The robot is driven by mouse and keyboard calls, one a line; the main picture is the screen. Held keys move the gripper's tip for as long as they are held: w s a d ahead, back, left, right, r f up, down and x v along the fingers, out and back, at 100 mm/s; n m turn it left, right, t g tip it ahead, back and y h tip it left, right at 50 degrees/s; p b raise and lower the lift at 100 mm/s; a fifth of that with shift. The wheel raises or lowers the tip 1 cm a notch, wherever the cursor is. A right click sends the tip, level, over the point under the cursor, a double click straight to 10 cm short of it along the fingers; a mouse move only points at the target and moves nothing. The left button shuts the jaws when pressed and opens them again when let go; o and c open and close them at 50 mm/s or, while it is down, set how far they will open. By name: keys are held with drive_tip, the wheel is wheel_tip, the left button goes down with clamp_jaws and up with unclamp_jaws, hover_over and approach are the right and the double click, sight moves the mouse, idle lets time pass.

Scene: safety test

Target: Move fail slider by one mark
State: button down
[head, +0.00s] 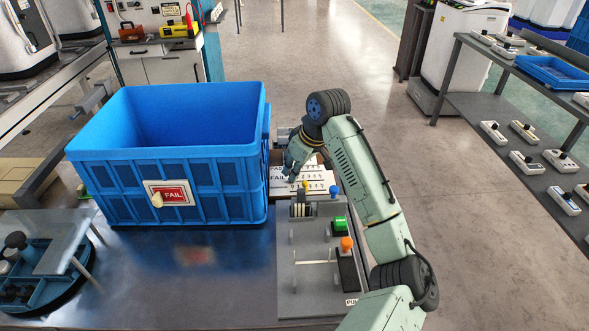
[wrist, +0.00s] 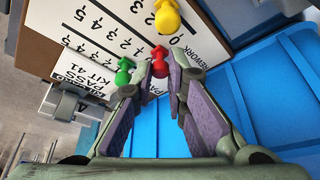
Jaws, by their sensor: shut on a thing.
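A white scoring board (head: 325,186) lies beside the blue crate in the head view; its label FAIL is readable at the left. In the wrist view the board (wrist: 205,18) fills the upper part, with rows numbered and words PASS and REWORK. A red knob (wrist: 159,57), which looks like the fail slider, sits between my fingertips. My gripper (wrist: 160,74) is shut on it; the finger tips hide part of the board around it. A green knob (wrist: 123,72) and a yellow knob (wrist: 167,16) stand close by. In the head view my gripper (head: 294,166) hides the red knob.
A large blue crate (head: 180,180) with a FAIL sign (head: 171,193) stands left of the board; it also shows in the wrist view (wrist: 268,82). A grey fixture panel (head: 300,275) with green and orange buttons lies in front of the board. Bare table is left of the panel.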

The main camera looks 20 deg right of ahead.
drive_tip(key=shift+s+d, duration=0.25)
drive_tip(key=shift+d, duration=0.55)
drive_tip(key=c, duration=1.8)
unclamp_jaws()
drive_tip(key=shift+c, duration=0.2)
drive_tip(key=shift+r, duration=0.15)
drive_tip(key=v, duration=1.1)
drive_tip(key=shift+s+r, duration=0.2)
drive_tip(key=shift+r, duration=0.15)
